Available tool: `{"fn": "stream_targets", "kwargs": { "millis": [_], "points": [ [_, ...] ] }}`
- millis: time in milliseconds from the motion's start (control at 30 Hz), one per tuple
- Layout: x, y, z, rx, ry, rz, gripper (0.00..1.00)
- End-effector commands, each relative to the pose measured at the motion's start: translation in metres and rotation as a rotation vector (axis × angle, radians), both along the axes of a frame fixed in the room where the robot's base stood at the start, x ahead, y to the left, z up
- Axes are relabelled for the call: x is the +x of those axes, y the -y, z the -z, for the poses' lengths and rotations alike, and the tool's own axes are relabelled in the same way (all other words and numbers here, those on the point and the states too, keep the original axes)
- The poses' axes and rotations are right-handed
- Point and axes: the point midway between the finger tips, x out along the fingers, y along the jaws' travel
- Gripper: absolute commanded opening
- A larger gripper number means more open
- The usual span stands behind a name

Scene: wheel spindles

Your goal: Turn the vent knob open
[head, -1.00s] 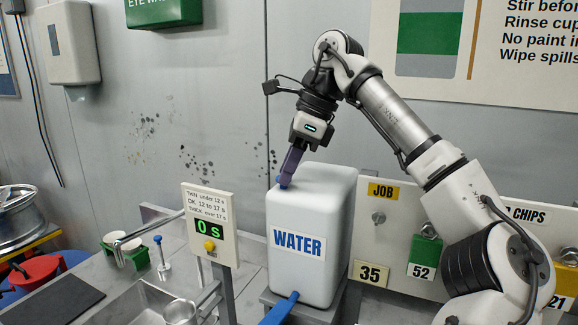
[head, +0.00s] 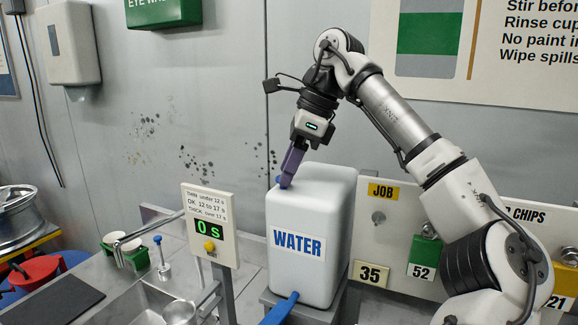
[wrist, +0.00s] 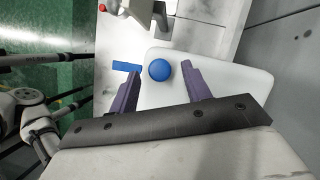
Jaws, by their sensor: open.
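The vent knob (head: 281,180) is a small round blue knob on top of the white water container (head: 285,215), near its front left edge. In the wrist view the knob (wrist: 160,70) shows as a blue disc between the two purple fingers. My gripper (head: 288,176) points down at the container's top, its fingers at the knob. In the wrist view my gripper (wrist: 159,74) is open, with a gap between each finger and the knob. The head view partly hides the knob behind a finger. I cannot tell how far the knob is turned.
A blue tap lever (head: 281,307) sticks out low at the container's front. A timer (head: 210,228) reading 0 s stands left of the container. A board with hanging tags (head: 371,274) is to the right. A metal cup (head: 180,312) is at front left.

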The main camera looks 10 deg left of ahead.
Motion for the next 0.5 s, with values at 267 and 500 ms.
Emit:
{"fn": "stream_targets", "kwargs": {
  "millis": [267,500],
  "points": [
    [0.003,0.015,-0.041,0.000,0.003,0.004,0.48],
    [0.005,0.024,-0.060,-0.003,0.000,0.001,0.48]
  ]
}}
